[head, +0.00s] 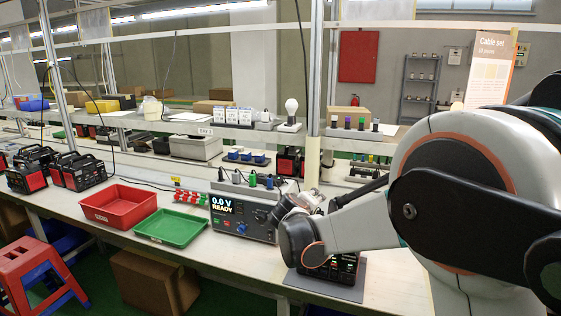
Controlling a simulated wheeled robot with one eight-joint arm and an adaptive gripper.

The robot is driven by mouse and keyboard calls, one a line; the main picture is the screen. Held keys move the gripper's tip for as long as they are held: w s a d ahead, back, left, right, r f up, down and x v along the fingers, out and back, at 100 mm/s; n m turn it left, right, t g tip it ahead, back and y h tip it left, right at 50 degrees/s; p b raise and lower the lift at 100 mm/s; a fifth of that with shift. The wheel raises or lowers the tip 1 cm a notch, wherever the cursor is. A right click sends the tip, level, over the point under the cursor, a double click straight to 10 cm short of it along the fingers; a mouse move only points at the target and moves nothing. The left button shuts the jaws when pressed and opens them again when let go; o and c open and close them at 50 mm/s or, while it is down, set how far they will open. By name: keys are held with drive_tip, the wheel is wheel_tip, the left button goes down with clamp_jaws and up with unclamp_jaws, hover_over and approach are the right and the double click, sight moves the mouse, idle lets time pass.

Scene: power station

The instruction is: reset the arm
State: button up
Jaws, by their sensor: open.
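My arm reaches in from the right and folds back at the wrist (295,215) over the workbench. My gripper (368,190) shows as a dark shape just right of the wrist, pointing right above the bench. It is open, and I see nothing held in it. Part of it is hard to make out against the dark things behind. A black power station (343,267) with small lit lights stands on a grey mat (325,288) below my arm, partly hidden by it.
A test unit (240,215) reading "0.0 V READY" stands left of my wrist. A green tray (171,228) and a red tray (118,206) lie further left. Several black-red units (80,172) stand at far left. A shelf (240,130) with small items runs behind. A red stool (35,270) stands in front.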

drive_tip(key=s+d+r+m+g+y, duration=0.1)
drive_tip(key=s+d+r+m, duration=0.15)
drive_tip(key=s+d, duration=0.45)
drive_tip(key=s+d+r+m+g, duration=0.1)
drive_tip(key=s+d+r+g, duration=0.15)
drive_tip(key=s, duration=0.95)
drive_tip(key=s+f+m+g+y, duration=0.1)
drive_tip(key=s+f+m, duration=0.1)
drive_tip(key=s, duration=1)
drive_tip(key=s+f+m+g+y+b, duration=0.1)
drive_tip(key=s+f, duration=0.4)
drive_tip(key=s, duration=0.7)
drive_tip(key=shift+f+m+y+b, duration=0.15)
drive_tip(key=shift+m+y+b, duration=0.15)
drive_tip(key=shift+m+y, duration=0.3)
